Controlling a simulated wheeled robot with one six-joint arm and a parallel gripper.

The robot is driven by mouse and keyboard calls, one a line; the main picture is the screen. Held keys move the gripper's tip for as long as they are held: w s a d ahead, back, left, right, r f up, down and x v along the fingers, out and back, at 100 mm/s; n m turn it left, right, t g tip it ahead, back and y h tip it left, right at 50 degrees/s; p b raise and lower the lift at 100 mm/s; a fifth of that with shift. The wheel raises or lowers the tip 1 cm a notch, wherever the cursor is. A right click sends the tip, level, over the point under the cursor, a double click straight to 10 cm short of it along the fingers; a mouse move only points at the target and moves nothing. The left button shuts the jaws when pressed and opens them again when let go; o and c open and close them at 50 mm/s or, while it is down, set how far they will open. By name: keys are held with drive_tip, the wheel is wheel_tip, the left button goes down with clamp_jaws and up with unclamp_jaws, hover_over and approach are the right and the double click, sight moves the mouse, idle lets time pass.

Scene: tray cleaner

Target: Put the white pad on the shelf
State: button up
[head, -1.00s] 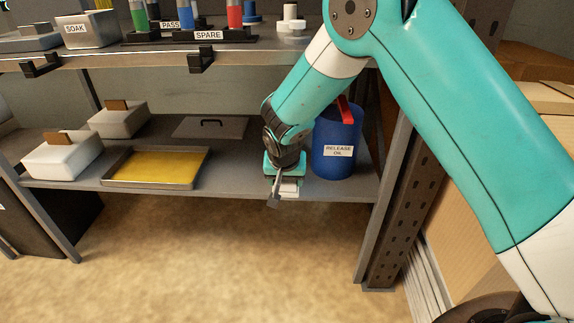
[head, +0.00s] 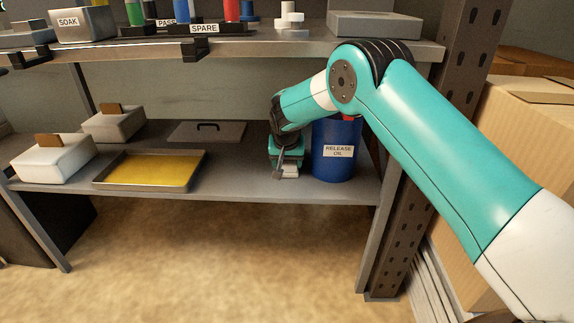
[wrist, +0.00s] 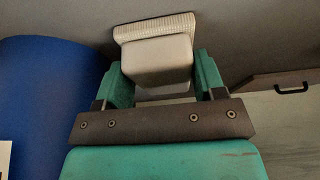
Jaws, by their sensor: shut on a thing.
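The white pad (head: 290,171) is a small pale block, held in my gripper (head: 286,168) at the lower shelf (head: 232,180), left of the blue drum. In the wrist view my gripper (wrist: 163,82) has its two green fingers on either side of the pad (wrist: 157,58). The pad has a ribbed, flat face at its far end, close to a grey surface. I cannot tell whether it touches the shelf.
The blue drum (head: 332,165) labelled RELEASE OIL stands close on the right. A yellow tray (head: 148,185), a grey lid (head: 207,131) with a handle and two boxes (head: 52,158) (head: 113,124) lie to the left. An upper shelf (head: 130,50) overhangs; a post (head: 400,170) stands right.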

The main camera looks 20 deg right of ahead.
drive_tip(key=shift+r, duration=0.1)
drive_tip(key=o, duration=0.9)
drive_tip(key=shift+o, duration=0.2)
